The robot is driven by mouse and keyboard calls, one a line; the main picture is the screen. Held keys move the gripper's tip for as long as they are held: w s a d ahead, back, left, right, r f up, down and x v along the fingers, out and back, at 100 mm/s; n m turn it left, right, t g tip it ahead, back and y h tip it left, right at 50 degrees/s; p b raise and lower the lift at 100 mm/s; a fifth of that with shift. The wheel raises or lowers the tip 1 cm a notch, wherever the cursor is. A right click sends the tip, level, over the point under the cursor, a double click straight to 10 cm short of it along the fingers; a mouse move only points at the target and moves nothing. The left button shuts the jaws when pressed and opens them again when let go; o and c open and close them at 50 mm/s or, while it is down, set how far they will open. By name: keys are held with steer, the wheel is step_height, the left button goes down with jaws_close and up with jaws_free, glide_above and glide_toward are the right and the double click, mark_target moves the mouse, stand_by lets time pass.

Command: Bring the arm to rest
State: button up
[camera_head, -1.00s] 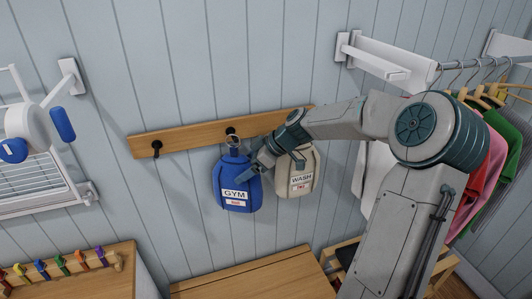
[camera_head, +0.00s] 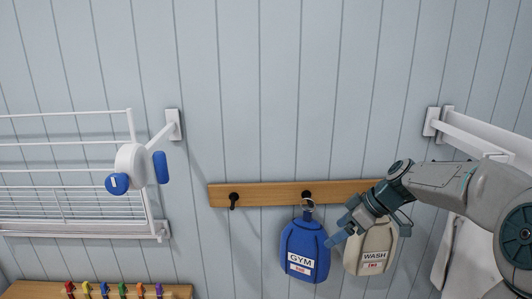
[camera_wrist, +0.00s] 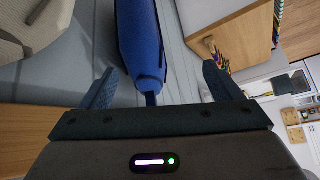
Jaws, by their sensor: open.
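My gripper (camera_head: 338,232) is open in front of the hook rail, between the blue GYM bag and the cream WASH bag in the head view. The blue GYM bag (camera_head: 303,250) hangs by a ring from a dark hook. In the wrist view my open gripper (camera_wrist: 160,85) has its two fingers spread, with the blue bag (camera_wrist: 139,40) beyond and between them. From these views I cannot tell whether a finger touches the bag. The cream WASH bag (camera_head: 368,250) hangs beside it, partly behind my gripper, and its hook is hidden.
The wooden rail (camera_head: 268,193) has a free hook (camera_head: 234,201) at left. A white drying rack (camera_head: 75,205) with a blue-and-white piece juts from the wall. Coloured pegs (camera_head: 122,290) line a wooden shelf below. A white wall bracket (camera_head: 470,135) is at right.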

steer(key=s+a+f+m+g+h, duration=0.2)
steer(key=s+a+f+m+h, duration=0.15)
steer(key=s+a, duration=0.45)
steer(key=s+d+m+t+h, duration=0.1)
steer(key=s+m+h, duration=0.2)
steer(key=s+m, duration=0.4)
steer(key=s, duration=0.9)
steer(key=shift+t, duration=0.4)
